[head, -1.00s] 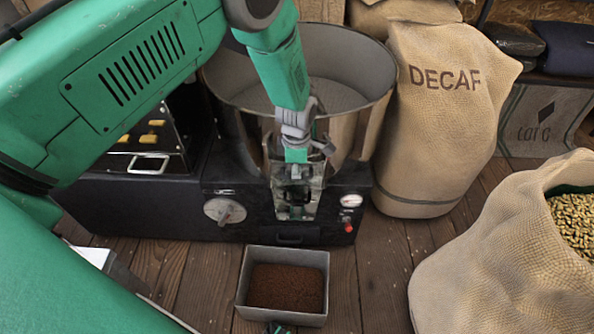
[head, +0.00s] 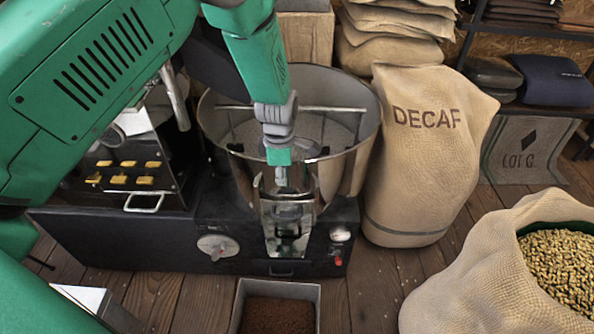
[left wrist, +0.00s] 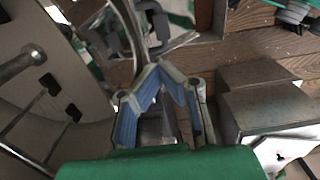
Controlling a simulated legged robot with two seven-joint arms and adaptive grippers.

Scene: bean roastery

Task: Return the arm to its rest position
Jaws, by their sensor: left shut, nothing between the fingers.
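My left arm comes in from the left in the head view. Its gripper (head: 284,186) hangs pointing down in front of the roaster's round metal drum (head: 362,118), above the metal chute (head: 288,243). In the left wrist view the blue-padded fingers (left wrist: 160,88) lean together, shut with nothing between them. The drum's pale inside and rods fill the left of that view. I cannot tell whether the gripper touches the drum's front. My right gripper cannot be made out.
A bin of dark grounds (head: 276,314) stands on the plank floor below the chute. A DECAF sack (head: 420,165) stands right of the drum. An open sack of beans (head: 480,270) is at the lower right. A sample tray (head: 126,172) is on the left.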

